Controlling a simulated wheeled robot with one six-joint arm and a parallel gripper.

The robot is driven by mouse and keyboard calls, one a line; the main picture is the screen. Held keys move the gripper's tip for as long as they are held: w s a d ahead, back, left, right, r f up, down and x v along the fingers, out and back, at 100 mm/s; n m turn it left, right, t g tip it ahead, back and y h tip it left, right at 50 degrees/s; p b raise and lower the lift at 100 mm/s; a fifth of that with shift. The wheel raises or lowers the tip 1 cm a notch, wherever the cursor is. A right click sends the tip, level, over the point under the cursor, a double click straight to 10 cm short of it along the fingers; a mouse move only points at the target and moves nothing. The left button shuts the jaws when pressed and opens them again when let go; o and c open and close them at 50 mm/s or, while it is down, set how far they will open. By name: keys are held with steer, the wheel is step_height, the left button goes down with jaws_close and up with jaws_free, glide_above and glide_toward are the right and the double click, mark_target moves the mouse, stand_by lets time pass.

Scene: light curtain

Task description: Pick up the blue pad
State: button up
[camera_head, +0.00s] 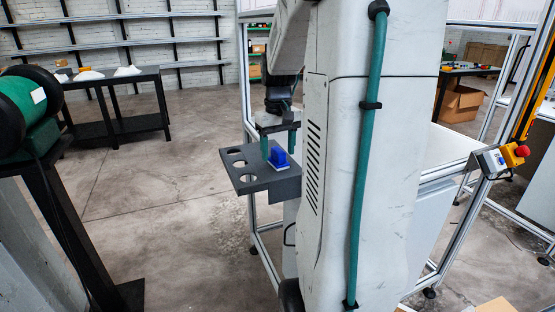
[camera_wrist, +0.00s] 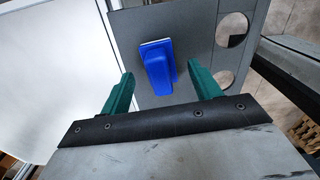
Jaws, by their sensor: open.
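The blue pad (camera_head: 279,157) sits on a grey plate (camera_head: 246,184) with round holes, which juts out from the metal frame. In the wrist view the blue pad (camera_wrist: 158,68) has a raised blue grip and a pale edge at its far end. My gripper (camera_head: 278,145) is over the plate, with its green fingers close to the pad. In the wrist view my gripper (camera_wrist: 164,84) is open, one finger on each side of the pad's near end. The fingers look apart from the pad, with nothing held between them. The exact height above the plate is hard to tell.
Two round holes show in the plate in the wrist view, right of the pad. A white panel (camera_wrist: 50,70) lies left of the plate. A dark table (camera_head: 115,126) stands at the back left. A red stop button (camera_head: 522,151) is at the right. Open floor lies left of the plate.

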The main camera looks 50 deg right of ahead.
mark_target(278, 150)
step_height(278, 150, down, 2)
steer(key=shift+f, duration=0.1)
steer(key=c, duration=1.1)
steer(key=shift+c, duration=0.2)
step_height(278, 150, up, 10)
steer(key=shift+r, duration=0.1)
